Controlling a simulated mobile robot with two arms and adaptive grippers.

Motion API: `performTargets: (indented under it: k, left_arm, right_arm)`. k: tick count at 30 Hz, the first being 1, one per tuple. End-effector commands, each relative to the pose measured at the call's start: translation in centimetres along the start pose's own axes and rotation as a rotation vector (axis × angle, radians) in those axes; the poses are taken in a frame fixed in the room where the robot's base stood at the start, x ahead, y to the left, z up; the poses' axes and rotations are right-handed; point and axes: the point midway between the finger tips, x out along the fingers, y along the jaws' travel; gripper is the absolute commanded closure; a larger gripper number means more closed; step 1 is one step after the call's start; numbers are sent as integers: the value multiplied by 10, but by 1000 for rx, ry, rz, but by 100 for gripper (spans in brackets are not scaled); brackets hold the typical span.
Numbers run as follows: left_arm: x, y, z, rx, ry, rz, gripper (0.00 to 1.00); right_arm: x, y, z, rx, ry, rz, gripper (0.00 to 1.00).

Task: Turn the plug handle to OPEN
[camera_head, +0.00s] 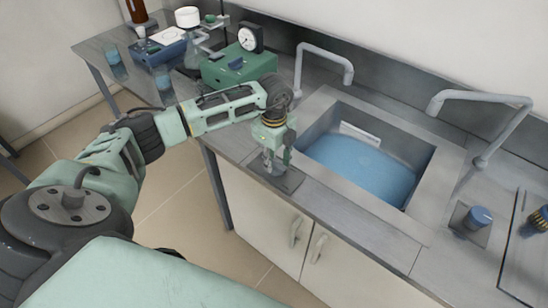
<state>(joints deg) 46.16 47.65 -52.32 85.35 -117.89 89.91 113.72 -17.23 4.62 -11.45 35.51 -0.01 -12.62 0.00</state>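My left gripper (275,160) points down at the counter at the front left corner of the sink, over a small square grey plate (289,181). The gripper covers whatever stands on that plate. I cannot tell whether its fingers are open, shut or around a handle. No OPEN marking is readable, so I cannot tell which fitting is the plug handle. The sink (365,170) holds blue water, with a white strip on its back wall.
Two grey curved taps (322,54) (484,97) rise behind and right of the sink. A green box with a dial (240,66), beakers and bottles stand at the back left. A dark tray (524,255) with a blue item lies far right. White cabinets (262,218) are below.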

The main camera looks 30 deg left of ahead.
Motion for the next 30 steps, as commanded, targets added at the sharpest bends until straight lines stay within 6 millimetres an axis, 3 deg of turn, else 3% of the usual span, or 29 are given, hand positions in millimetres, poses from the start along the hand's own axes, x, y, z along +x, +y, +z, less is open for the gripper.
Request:
performTargets:
  k: [9, 20, 30]
  left_arm:
    - [4, 0, 0, 1, -1, -1, 70]
    - [4, 0, 0, 1, 0, -1, 100]
    - [4, 0, 0, 12, 0, -1, 100]
  right_arm:
    - [-1, -2, -1, 0, 1, -2, 77]
    - [-1, -2, -1, 1, 1, -2, 77]
    - [0, -2, -1, 0, 2, -2, 77]
